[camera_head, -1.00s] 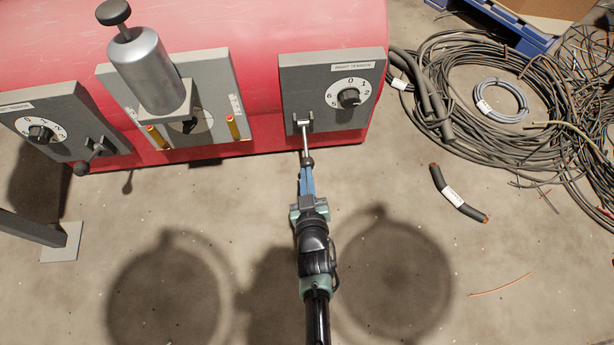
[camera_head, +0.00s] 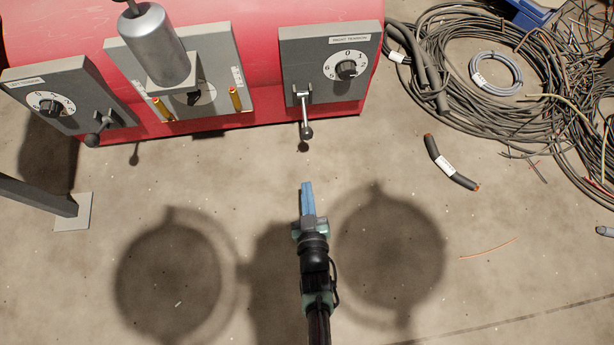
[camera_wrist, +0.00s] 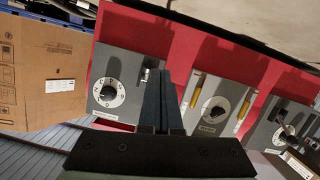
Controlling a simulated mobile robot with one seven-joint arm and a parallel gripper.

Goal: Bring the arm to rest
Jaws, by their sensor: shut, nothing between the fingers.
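My gripper (camera_head: 308,190) is shut and empty in the middle of the head view, with its blue fingers pointing at the red machine. It is apart from the small lever (camera_head: 305,115) on the right grey panel (camera_head: 299,62), with bare floor between fingertips and lever knob. In the wrist view the closed fingers (camera_wrist: 161,75) stand in front of the panels, and the right panel's dial (camera_wrist: 108,92) shows to their left.
The red machine (camera_head: 270,25) carries a left panel (camera_head: 85,95) and a middle panel with a silver cylinder (camera_head: 153,45). Coiled cables (camera_head: 440,40) and a short cable piece (camera_head: 450,162) lie on the right. A cardboard box (camera_wrist: 45,70) shows in the wrist view. Floor around my gripper is clear.

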